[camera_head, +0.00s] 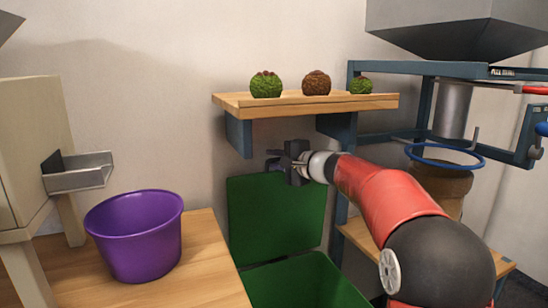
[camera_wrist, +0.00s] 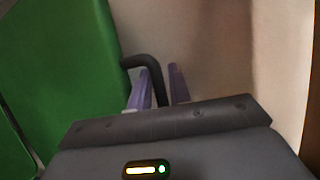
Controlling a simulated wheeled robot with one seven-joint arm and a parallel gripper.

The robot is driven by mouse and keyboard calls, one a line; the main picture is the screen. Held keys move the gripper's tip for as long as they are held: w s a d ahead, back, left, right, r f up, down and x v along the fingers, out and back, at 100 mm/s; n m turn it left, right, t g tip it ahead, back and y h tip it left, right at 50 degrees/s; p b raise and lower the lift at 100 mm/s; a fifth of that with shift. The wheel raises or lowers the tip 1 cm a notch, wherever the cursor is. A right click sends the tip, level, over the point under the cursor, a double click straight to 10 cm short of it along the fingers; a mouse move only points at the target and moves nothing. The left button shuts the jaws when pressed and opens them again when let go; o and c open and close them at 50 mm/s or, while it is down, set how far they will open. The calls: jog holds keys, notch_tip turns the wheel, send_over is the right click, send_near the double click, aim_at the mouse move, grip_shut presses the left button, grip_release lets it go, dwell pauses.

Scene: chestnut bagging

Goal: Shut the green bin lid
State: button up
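The green bin (camera_head: 300,283) stands on the floor below the shelf, with its mouth open. Its green lid (camera_head: 275,220) is raised, standing near upright against the wall behind. It fills the left of the wrist view (camera_wrist: 60,60). A dark curved handle (camera_wrist: 147,62) sticks out from the lid's edge. My gripper (camera_head: 272,160) is at the top of the lid, just under the shelf. In the wrist view its two purple fingers (camera_wrist: 160,88) stand apart, with the handle's bent end between them. A small gap shows beside the right finger; firm contact is not visible.
A wooden shelf (camera_head: 300,104) with green and brown balls is close above my gripper. A purple bucket (camera_head: 137,240) stands on the wooden table (camera_head: 205,265) at left. A blue frame with a hopper (camera_head: 455,28) and blue ring (camera_head: 445,163) is at right.

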jog(key=shift+w+a, duration=0.15)
jog(key=shift+a, duration=0.05)
jog(key=shift+c, duration=0.3)
grip_shut()
jog(key=shift+d+f, duration=0.1)
